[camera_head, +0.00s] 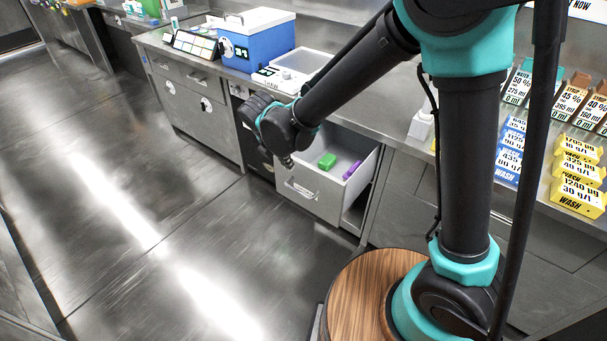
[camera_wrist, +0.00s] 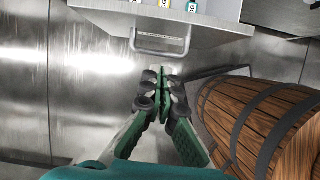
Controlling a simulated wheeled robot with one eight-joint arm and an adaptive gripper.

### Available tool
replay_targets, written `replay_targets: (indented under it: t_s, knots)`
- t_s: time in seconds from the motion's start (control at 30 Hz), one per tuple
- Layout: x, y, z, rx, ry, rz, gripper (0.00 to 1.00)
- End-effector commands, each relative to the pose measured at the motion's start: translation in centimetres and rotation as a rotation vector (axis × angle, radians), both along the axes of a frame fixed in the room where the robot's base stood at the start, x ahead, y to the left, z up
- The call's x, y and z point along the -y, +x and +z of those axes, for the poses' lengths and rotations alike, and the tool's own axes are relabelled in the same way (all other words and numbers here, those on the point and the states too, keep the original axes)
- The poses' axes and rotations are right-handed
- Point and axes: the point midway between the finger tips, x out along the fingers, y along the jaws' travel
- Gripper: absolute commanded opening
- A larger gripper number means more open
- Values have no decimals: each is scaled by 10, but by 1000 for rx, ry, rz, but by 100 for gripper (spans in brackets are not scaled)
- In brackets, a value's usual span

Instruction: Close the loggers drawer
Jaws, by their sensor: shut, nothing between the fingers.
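A grey drawer (camera_head: 312,197) stands pulled out of the bench in the head view, with a green item (camera_head: 327,161) and a purple item (camera_head: 351,170) inside. No readable name shows on it, so I cannot confirm it is the loggers drawer. Its bar handle (camera_head: 299,188) is on the front face. In the wrist view, a drawer front (camera_wrist: 205,28) with a handle (camera_wrist: 160,44) lies at the top, and small labelled items (camera_wrist: 163,4) show inside. My gripper (camera_wrist: 162,80) is shut and empty, pointing at the handle, apparently just short of it. In the head view, my wrist partly hides the gripper.
The bench top (camera_head: 215,66) carries a blue and white box (camera_head: 257,45), a white device (camera_head: 290,72) and a colour chart (camera_head: 194,46). Yellow labelled boxes (camera_head: 577,185) stand at the right. Other cabinet drawers (camera_head: 190,98) at left are closed. The floor (camera_head: 130,200) at left is clear.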

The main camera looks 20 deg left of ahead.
Motion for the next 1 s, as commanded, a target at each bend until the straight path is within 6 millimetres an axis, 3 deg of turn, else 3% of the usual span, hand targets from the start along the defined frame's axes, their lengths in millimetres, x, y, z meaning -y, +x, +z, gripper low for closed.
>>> replay_targets:
  t_s: [0.1, 0.27, 0.77, 1.0]
  knots:
    - [-12, -5, -4, -1, -23, 56, 0]
    - [-11, -1, -16, -1, -26, 61, 0]
    - [3, 29, -97, -1, -24, 58, 0]
    - [15, 58, -96, -1, -24, 57, 0]
